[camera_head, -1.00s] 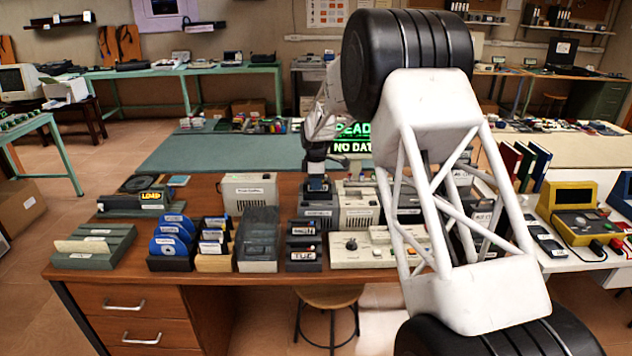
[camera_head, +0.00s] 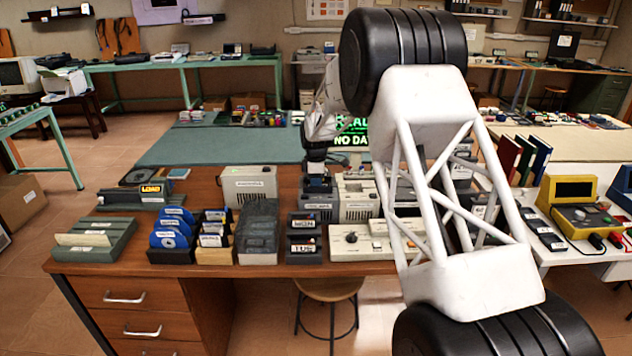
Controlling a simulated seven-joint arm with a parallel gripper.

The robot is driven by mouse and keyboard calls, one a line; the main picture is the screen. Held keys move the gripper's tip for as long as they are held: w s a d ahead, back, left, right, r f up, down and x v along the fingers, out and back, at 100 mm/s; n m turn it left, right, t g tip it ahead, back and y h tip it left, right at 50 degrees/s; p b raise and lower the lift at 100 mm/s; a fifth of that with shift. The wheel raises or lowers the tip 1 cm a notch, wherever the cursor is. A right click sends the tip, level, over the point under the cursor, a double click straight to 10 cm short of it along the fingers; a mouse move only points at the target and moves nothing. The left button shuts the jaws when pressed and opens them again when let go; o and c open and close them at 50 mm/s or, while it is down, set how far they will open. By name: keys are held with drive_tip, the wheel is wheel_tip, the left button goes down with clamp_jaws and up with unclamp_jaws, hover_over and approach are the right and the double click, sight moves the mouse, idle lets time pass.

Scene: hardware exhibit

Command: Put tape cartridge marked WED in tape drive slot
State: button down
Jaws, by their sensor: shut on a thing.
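My gripper (camera_head: 317,172) points down in the middle of the desk, small in the view and partly hidden by its own wrist. It is shut on a small dark tape cartridge (camera_head: 318,186), whose marking I cannot read. The cartridge is at the top of a grey box (camera_head: 322,208) with a white front label, which looks like the tape drive. I cannot tell whether the cartridge is in its slot or just above it. Two dark cartridge holders stand in front, one marked MON (camera_head: 304,224) and one marked TUE (camera_head: 304,247).
A control panel (camera_head: 355,241) is front right. My arm covers the desk's right part.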

drive_tip(key=c, duration=1)
unclamp_jaws()
drive_tip(key=shift+r, duration=0.1)
drive_tip(key=shift+r, duration=3.9)
